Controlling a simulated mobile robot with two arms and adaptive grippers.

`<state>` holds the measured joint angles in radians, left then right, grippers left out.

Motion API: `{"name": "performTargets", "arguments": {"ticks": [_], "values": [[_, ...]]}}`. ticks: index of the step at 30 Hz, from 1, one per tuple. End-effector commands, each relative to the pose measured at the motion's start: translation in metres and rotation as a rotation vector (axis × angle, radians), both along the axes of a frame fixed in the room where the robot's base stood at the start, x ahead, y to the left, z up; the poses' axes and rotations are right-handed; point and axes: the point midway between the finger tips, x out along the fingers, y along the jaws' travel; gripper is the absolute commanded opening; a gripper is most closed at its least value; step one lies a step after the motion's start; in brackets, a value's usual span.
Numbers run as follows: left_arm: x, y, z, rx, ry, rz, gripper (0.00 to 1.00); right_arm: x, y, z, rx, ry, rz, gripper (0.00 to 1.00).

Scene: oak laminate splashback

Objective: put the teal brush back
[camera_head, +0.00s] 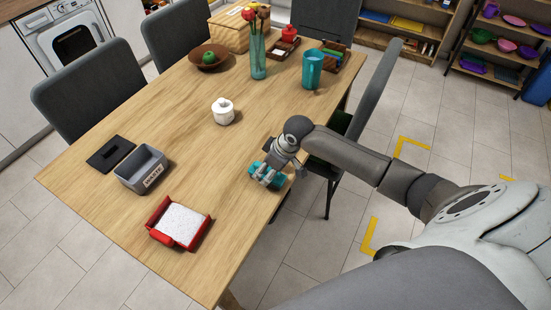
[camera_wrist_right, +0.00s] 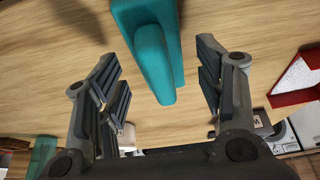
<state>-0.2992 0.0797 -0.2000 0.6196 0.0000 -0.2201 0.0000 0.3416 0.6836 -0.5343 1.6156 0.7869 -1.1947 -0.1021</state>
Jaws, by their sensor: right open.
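The teal brush (camera_head: 267,176) lies on the wooden table near its right edge, partly hidden by my right gripper (camera_head: 272,172). In the right wrist view the teal brush (camera_wrist_right: 150,45) has a wide block at the top and a narrower handle pointing down. My right gripper (camera_wrist_right: 160,78) is open, with one finger on each side of the handle and a visible gap to each. My left gripper is not in view.
A red tray with a white filling (camera_head: 180,224), a grey labelled bin (camera_head: 142,170) and a black lid (camera_head: 110,155) are at the near left. A white jar (camera_head: 222,111) stands mid-table. A teal cup (camera_head: 312,68) and glass vase (camera_head: 258,60) stand farther back.

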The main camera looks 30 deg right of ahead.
Motion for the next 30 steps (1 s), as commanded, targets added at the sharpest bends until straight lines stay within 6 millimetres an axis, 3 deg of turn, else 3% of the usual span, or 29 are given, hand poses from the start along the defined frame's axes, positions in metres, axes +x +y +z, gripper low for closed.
{"name": "performTargets", "arguments": {"ticks": [9, 15, 30], "values": [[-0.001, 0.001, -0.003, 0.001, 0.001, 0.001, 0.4, -0.021, -0.013, 0.06, -0.003, -0.003, 0.001, 0.62], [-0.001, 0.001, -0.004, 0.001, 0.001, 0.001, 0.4, -0.032, -0.019, 0.088, -0.002, 0.0, -0.001, 0.62], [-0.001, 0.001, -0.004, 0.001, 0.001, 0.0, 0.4, -0.036, -0.02, 0.098, 0.001, 0.002, -0.001, 0.62]]}}
